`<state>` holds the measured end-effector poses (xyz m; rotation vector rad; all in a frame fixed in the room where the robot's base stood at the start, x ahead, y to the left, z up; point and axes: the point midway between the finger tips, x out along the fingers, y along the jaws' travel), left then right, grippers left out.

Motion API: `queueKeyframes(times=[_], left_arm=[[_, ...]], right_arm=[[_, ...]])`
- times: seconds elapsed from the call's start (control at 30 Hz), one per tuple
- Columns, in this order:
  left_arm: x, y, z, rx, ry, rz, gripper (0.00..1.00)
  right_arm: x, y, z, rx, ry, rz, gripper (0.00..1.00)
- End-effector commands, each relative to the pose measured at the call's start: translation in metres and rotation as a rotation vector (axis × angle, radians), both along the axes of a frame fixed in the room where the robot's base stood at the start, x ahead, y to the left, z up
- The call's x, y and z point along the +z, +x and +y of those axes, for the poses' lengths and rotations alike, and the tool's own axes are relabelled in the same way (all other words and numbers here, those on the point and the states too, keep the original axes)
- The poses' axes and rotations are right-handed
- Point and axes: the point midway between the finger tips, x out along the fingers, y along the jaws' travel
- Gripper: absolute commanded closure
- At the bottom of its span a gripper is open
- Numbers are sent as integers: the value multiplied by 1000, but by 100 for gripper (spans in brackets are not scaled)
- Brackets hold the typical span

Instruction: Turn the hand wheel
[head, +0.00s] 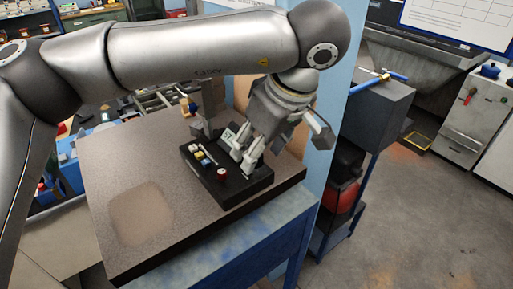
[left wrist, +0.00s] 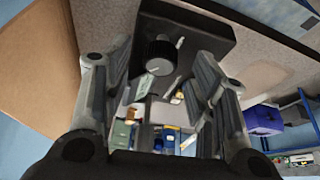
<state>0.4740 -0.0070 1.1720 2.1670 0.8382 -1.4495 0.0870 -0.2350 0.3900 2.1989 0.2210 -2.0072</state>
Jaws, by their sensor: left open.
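A dark ribbed round knob with a paler face (left wrist: 160,52), which looks like the hand wheel, stands on a black box (left wrist: 193,31) in the left wrist view. It lies beyond and between the fingers of my left gripper (left wrist: 163,75), with gaps on both sides. In the head view my left gripper (head: 241,153) is open, low over the right part of the black box (head: 238,192). There the gripper hides part of the box top, and I cannot make out the dark knob. My right gripper is in neither view.
The box also carries a red-topped button (head: 222,173) and small yellow and white parts (head: 199,154). The brown bench top (head: 105,165) is clear at left. A blue partition (head: 335,115) stands just right of the bench, with a grey cabinet (head: 377,112) beyond.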

Motion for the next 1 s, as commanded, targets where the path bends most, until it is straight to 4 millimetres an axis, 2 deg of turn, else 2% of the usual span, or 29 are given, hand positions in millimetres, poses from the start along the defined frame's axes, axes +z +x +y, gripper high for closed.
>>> queueKeyframes(times=[0.2,0.5,0.83,1.0], left_arm=[[-17,5,5,1,0,1,48],[-19,6,5,1,-1,0,49],[-18,5,5,1,0,0,92],[-18,5,5,-5,0,0,94]], right_arm=[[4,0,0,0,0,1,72],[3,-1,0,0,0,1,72],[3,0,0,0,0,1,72],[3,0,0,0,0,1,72]])
